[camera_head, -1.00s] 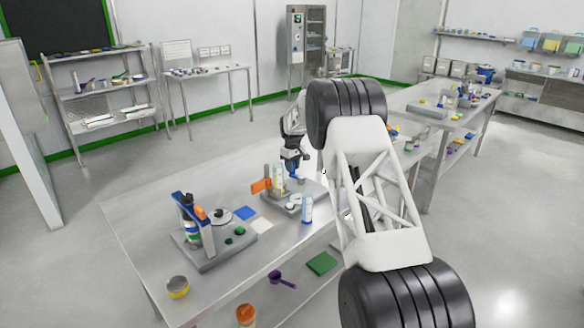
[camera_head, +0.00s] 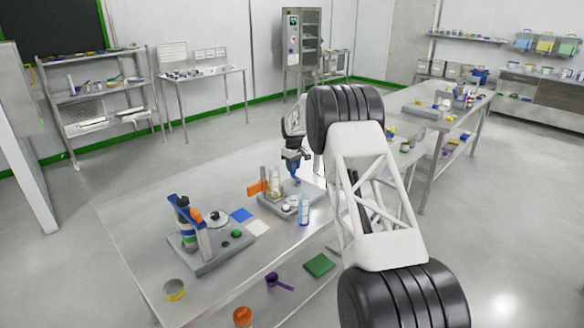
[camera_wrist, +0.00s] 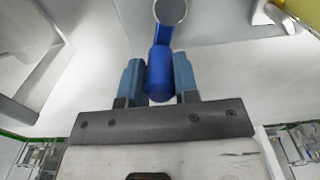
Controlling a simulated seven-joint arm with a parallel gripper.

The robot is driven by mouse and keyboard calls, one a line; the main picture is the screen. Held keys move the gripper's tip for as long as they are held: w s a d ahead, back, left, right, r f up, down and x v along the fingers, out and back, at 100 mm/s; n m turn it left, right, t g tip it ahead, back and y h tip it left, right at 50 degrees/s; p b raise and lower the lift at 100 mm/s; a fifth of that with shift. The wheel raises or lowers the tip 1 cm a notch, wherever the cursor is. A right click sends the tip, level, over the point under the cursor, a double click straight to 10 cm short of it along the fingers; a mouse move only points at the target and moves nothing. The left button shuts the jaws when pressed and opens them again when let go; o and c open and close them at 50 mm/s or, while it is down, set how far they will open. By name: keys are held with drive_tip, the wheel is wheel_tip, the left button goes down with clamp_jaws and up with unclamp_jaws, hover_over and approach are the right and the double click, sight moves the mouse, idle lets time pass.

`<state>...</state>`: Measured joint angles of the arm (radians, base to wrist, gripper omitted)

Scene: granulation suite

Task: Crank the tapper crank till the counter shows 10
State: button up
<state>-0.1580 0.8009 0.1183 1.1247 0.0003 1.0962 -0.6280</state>
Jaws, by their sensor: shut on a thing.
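The tapper (camera_head: 268,199) is a grey-based device on the near steel table, with a clear cylinder (camera_head: 275,181) standing on it and an orange part at its left. My gripper (camera_head: 295,168) is at the back right side of the tapper, by a blue crank. In the wrist view, my gripper (camera_wrist: 158,64) is shut on the blue crank handle (camera_wrist: 159,76), one finger on each side. A blue crank arm runs from the handle to a round grey-centred hub (camera_wrist: 170,10) at the top edge. No counter reading is legible in either view.
A second device (camera_head: 205,255) with a blue and orange upright stands left on the table. A blue pad (camera_head: 241,215), a white pad (camera_head: 258,228) and a yellowish cup (camera_head: 174,289) lie near it. A small clear bottle (camera_head: 304,210) stands close to the tapper's front right.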

drive_tip(key=shift+w+d, duration=0.2)
drive_tip(key=shift+d, duration=0.7)
drive_tip(key=shift+s+d, duration=0.25)
drive_tip(key=shift+d, duration=0.85)
drive_tip(key=shift+d, duration=0.1)
drive_tip(key=shift+s+d, duration=0.75)
drive_tip(key=shift+s, duration=0.15)
